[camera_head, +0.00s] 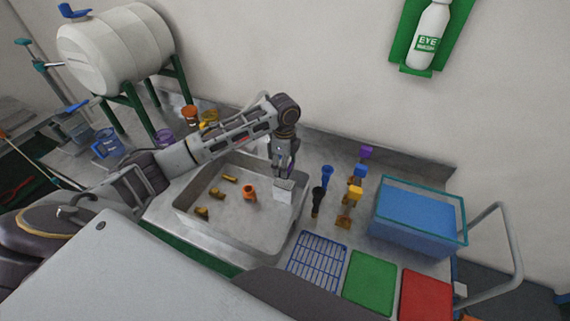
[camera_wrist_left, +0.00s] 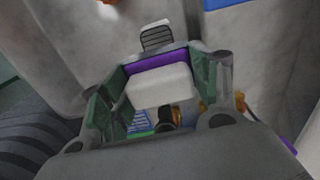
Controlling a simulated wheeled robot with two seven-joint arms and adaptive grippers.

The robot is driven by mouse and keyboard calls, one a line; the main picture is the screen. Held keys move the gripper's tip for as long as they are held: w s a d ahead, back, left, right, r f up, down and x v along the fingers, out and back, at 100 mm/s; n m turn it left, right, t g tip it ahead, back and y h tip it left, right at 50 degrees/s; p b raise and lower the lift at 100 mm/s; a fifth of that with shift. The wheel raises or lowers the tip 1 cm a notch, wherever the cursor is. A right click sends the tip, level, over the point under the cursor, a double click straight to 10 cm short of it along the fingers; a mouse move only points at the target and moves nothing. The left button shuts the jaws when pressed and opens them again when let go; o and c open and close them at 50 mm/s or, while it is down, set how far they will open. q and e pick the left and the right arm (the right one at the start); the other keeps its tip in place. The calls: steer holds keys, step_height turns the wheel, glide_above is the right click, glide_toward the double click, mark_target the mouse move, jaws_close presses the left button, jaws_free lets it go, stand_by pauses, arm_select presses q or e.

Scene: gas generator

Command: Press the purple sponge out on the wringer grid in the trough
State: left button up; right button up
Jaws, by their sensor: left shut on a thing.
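My left gripper (camera_head: 287,166) is over the right part of the metal trough (camera_head: 196,228). In the left wrist view the left gripper (camera_wrist_left: 160,85) is shut on the purple sponge (camera_wrist_left: 157,62), which has a pale block-like face between the green finger pads. The head view hides most of the sponge behind the fingers. A small pale block (camera_head: 284,188) is below the gripper at the trough's right side. A dark ribbed plate, seemingly the wringer grid (camera_wrist_left: 157,37), shows just beyond the sponge; contact cannot be told. My right gripper is not in view.
An orange fitting (camera_head: 250,192) and several brass pieces lie in the trough. A blue wire rack (camera_head: 317,262), a green mat (camera_head: 370,282) and a red mat (camera_head: 426,295) are in front. Upright coloured fittings (camera_head: 327,177) and a blue bin (camera_head: 415,218) stand to the right.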

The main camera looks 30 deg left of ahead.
arm_select(q)
steer(key=shift+f, duration=0.15)
stand_by(0.4)
glide_above(284, 183)
steer(key=shift+f, duration=2.95)
steer(key=shift+d+f, duration=0.1)
steer(key=shift+f, duration=0.45)
stand_by(0.6)
steer(key=shift+r, duration=0.1)
steer(key=shift+r, duration=3.55)
steer(key=shift+w, duration=0.1)
